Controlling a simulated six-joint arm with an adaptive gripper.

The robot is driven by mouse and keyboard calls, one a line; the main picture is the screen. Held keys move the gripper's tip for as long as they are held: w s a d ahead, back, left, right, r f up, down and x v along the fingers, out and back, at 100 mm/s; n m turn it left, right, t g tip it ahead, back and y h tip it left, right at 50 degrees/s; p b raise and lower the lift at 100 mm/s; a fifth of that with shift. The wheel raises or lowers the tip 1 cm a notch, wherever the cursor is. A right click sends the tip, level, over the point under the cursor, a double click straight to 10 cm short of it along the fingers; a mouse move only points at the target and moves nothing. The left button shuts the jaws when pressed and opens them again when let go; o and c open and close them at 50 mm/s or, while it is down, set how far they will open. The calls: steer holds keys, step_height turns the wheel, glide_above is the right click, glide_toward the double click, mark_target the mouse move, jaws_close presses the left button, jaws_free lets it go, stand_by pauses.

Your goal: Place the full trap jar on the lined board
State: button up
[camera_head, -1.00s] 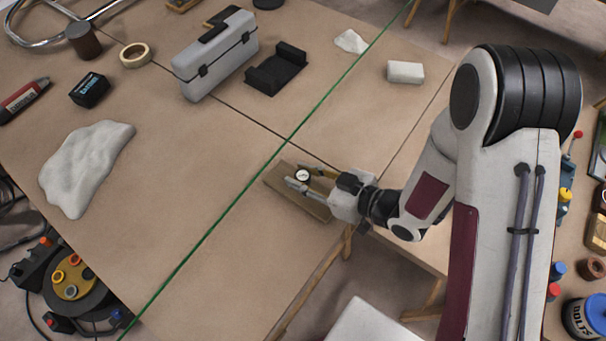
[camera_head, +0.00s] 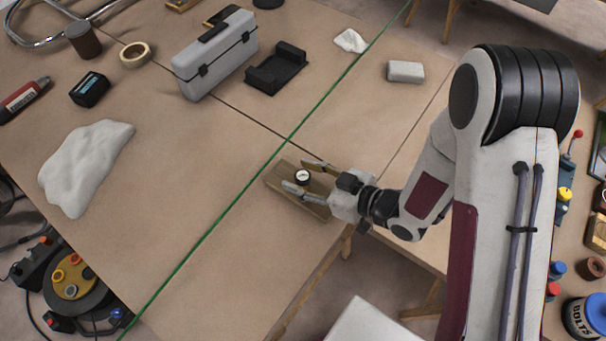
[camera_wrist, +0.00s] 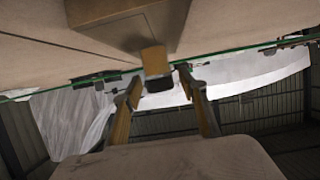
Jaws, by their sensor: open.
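A small jar (camera_head: 302,177) with a black-rimmed, pale-topped lid stands upright on the brown board (camera_head: 319,210), near its middle. In the wrist view, which looks upside down, the jar (camera_wrist: 154,60) has an amber body and dark lid, with its base against the board (camera_wrist: 130,22). My gripper (camera_head: 297,175) is open around the jar, with one finger on each side. The wrist view also shows my gripper (camera_wrist: 162,85) with visible gaps between fingers and jar. Lines on the board are too small to make out.
A green line (camera_head: 220,215) runs across the table just left of the board. A grey toolbox (camera_head: 215,58), a black tray (camera_head: 276,70) and a pale block (camera_head: 405,72) lie farther back. A white lumpy cloth-like thing (camera_head: 85,168) lies left.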

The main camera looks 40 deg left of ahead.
steer(key=shift+r, duration=0.15)
steer(key=v, duration=1.2)
steer(key=shift+d, duration=0.1)
stand_by(0.9)
